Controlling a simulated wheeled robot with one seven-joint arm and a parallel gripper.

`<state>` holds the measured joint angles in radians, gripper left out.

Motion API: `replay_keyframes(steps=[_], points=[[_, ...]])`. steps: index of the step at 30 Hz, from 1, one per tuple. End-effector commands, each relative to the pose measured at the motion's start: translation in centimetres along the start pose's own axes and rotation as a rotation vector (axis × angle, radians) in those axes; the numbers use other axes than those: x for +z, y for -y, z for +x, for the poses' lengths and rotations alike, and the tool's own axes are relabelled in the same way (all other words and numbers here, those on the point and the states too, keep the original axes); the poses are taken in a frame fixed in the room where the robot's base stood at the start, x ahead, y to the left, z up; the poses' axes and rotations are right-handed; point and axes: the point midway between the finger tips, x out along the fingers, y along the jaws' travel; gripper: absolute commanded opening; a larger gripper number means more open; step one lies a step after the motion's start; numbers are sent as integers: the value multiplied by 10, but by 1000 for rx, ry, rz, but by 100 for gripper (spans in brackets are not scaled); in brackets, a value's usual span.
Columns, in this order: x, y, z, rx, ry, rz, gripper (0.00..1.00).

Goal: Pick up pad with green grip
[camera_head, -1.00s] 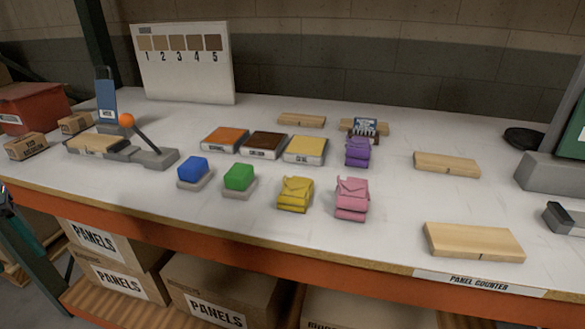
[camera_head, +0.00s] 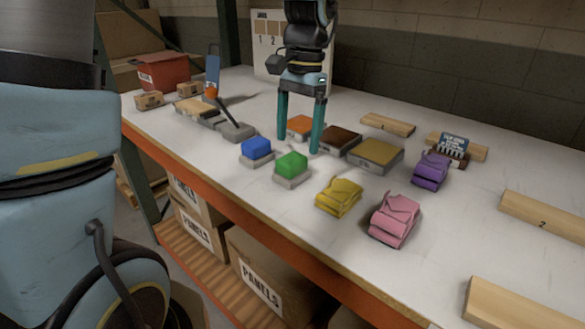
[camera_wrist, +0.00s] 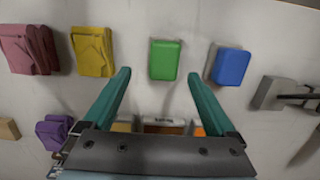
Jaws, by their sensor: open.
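The pad with the green grip (camera_head: 291,164) sits on the white counter, its grey base under the green block. In the wrist view the green grip (camera_wrist: 165,60) lies just beyond and between the fingertips. My gripper (camera_head: 299,146) is open and empty, pointing down over the counter behind the green pad, near the orange tray (camera_head: 299,127). Its teal fingers also show in the wrist view (camera_wrist: 158,74). The pad with the blue grip (camera_head: 256,148) stands beside the green one, to its left in the head view and to its right in the wrist view (camera_wrist: 230,66).
A yellow pouch (camera_head: 339,197), a pink pouch (camera_head: 395,220) and a purple pouch (camera_head: 430,170) stand to the right. Brown (camera_head: 340,140) and yellow (camera_head: 375,155) trays lie behind the pads. A lever device (camera_head: 238,131) is at left. Wooden blocks lie at right.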

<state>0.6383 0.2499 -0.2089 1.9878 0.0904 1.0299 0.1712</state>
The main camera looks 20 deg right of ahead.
Motion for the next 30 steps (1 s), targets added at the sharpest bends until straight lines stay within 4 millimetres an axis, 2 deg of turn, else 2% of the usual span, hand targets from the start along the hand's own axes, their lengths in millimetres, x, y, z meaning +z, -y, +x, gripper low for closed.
replay_keyframes(steps=[5, 12, 15, 23, 30], points=[[2, 1, 12, 1, 2, -1, 91], [5, 5, 46, 1, 3, -2, 91], [4, 5, 55, 0, 1, -3, 91], [4, 5, 58, 0, -1, -3, 91], [4, 5, 57, 0, -1, -2, 64]])
